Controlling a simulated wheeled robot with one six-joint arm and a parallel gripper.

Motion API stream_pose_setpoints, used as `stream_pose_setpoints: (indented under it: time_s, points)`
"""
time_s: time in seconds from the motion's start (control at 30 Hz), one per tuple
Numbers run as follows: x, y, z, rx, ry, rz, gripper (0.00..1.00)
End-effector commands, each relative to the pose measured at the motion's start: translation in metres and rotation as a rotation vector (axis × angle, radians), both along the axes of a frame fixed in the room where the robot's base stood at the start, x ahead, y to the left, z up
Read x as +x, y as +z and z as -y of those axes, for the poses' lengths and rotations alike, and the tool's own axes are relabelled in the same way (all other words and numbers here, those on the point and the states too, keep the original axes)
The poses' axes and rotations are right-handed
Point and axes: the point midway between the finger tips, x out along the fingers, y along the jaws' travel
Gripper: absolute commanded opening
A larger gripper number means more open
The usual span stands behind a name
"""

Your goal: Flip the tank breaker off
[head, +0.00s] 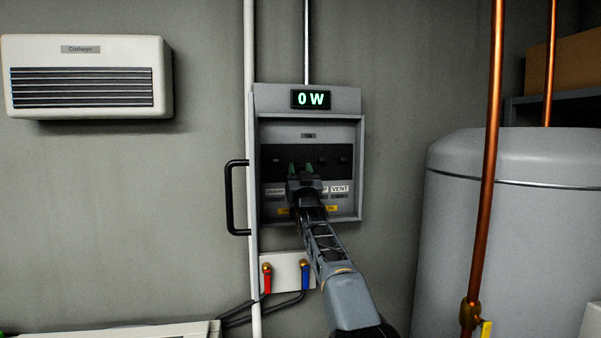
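The grey breaker panel (358,150) is on the wall, its door standing open at the left. A dark strip (334,162) inside carries a row of small dark switches. Labels run below it: one at the left is too small to read surely, and VENT (340,189) is at the right.
The display (311,99) reads 0 W. A black door handle (230,198) sticks out left of the panel. A white plate with red (267,279) and blue (305,279) valves is below. A copper pipe (491,150) and large grey tank (450,230) stand right.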

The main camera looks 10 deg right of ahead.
Motion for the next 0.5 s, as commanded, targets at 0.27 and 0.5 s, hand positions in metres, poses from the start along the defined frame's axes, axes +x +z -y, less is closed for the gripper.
stream_pose_setpoints:
  time_s: [0.27,0.5]
  points:
    - [0.0,0.0,0.0,0.0,0.0,-0.001,0.49]
    - [-0.012,-0.015,0.0,0.0,0.0,0.0,0.49]
